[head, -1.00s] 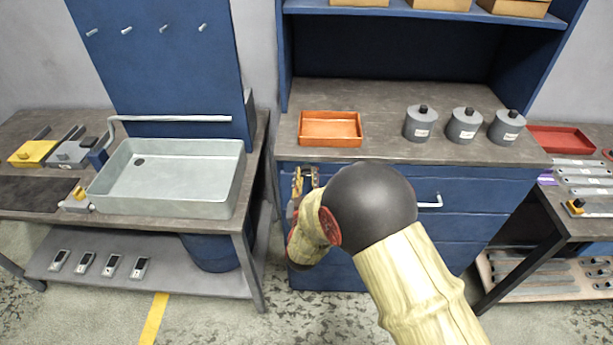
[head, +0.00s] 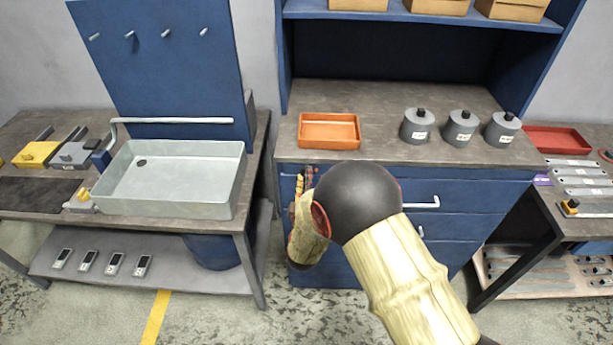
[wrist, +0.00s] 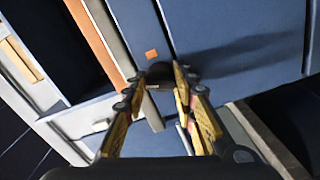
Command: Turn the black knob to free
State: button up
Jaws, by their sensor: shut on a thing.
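The black knob (wrist: 160,70) sits on a blue panel in the wrist view, between my fingertips and partly covered by them. A small orange square (wrist: 151,54) marks the panel just beyond the knob. My gripper (wrist: 158,78) has yellow and black fingers and is shut on the knob. In the head view my gripper (head: 305,180) is at the left front of the blue drawer cabinet (head: 460,192). The knob is hidden there, and I cannot read which setting it is at.
An orange tray (head: 329,146) and several grey canisters (head: 416,137) stand on the cabinet top. A pale drawer handle (head: 425,203) sticks out right of my arm. A grey sink (head: 225,210) stands on the left bench. Floor shows between bench and cabinet.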

jog(key=shift+n+p, duration=0.6)
jog(key=shift+n, duration=1.3)
jog(key=o, duration=1)
jog(key=shift+a, duration=0.1)
jog(key=shift+o, duration=0.8)
jog(key=s, duration=1.2)
jog(key=shift+a, duration=0.15)
